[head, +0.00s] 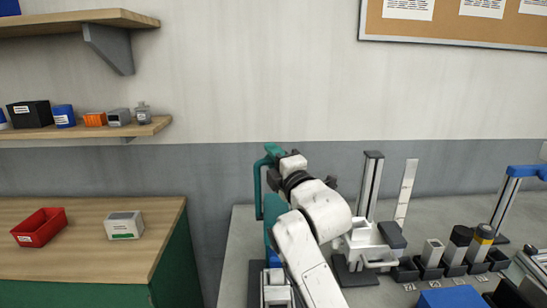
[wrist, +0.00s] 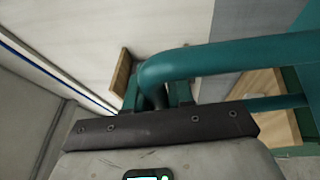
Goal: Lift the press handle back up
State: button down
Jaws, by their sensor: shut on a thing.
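The press (head: 272,210) is teal and stands at the left end of the grey bench, partly hidden behind my arm. Its teal handle (head: 271,149) shows at the top, level with the raised end of my arm. My gripper (head: 281,163) is up at that handle and shut on it. In the wrist view the handle (wrist: 230,58) is a thick teal bar, running from the right and bending down in front of my gripper (wrist: 155,100). The fingertips and the exact contact are mostly hidden.
A wooden-topped cabinet (head: 95,230) at left carries a red bin (head: 40,227) and a white box (head: 124,225). Right of my arm, the bench holds a white device (head: 365,240), upright posts and several dark holders. Shelves hang on the left wall.

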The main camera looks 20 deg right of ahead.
jog(key=c, duration=1.2)
grip_release()
jog(key=shift+w+d+f, duration=0.1)
jog(key=shift+w+f, duration=0.05)
jog(key=shift+f, duration=0.4)
jog(key=shift+w+d+f, duration=0.1)
jog(key=shift+f, duration=0.4)
jog(key=shift+o, duration=0.6)
jog(key=shift+r, duration=0.1)
jog(key=shift+s, duration=0.1)
jog(key=a+b+v, duration=0.1)
jog(key=b+v, duration=0.1)
jog(key=v, duration=0.8)
jog(key=shift+s+d+r, duration=0.3)
jog(key=shift+s+d, duration=0.1)
